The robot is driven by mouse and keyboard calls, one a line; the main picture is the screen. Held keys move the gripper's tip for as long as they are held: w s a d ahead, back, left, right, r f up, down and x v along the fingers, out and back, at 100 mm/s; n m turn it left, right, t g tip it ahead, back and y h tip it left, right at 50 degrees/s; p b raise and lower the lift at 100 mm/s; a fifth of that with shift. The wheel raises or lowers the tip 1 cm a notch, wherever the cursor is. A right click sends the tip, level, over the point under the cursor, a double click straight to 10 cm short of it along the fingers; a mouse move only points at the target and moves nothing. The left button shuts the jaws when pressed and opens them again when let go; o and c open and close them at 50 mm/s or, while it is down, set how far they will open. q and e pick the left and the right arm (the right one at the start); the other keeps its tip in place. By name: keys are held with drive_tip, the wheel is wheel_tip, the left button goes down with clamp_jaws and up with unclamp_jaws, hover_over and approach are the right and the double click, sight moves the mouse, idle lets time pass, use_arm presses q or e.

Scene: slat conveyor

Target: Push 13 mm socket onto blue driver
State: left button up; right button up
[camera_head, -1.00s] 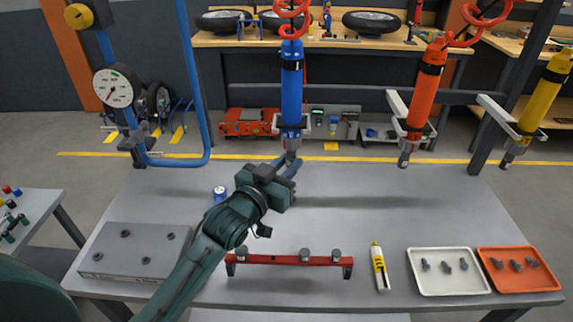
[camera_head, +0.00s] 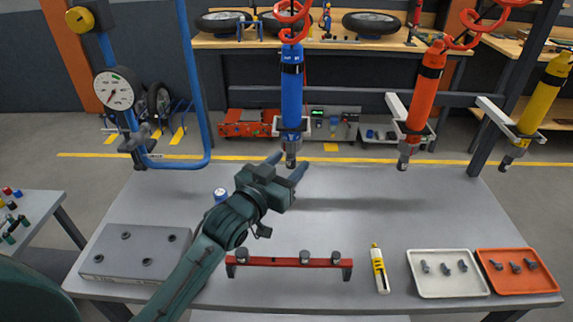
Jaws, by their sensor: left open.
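The blue driver (camera_head: 291,85) hangs nose down over the middle of the table. A grey metal end piece (camera_head: 291,159) shows at its nose; I cannot read a size on it or tell where driver ends and socket begins. My left gripper (camera_head: 287,169) is open, its fingers spread just below and around this end, with no socket visible between them. A red socket rail (camera_head: 290,261) lies at the front with three grey sockets, one at the left and two at the right, and a wide gap between. My right gripper is not in view.
Orange (camera_head: 425,90) and yellow (camera_head: 540,100) drivers hang at the right. The table's right middle is clear.

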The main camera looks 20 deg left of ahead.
use_arm(q)
drive_tip(key=o, duration=0.3)
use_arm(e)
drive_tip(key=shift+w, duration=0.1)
use_arm(q)
drive_tip(key=shift+s+a+f, duration=0.2)
drive_tip(key=shift+s+a, duration=0.05)
drive_tip(key=shift+s, duration=0.5)
drive_tip(key=b+v, duration=0.2)
drive_tip(key=v, duration=0.9)
drive_tip(key=shift+s+r, duration=0.15)
drive_tip(key=shift+s, duration=0.15)
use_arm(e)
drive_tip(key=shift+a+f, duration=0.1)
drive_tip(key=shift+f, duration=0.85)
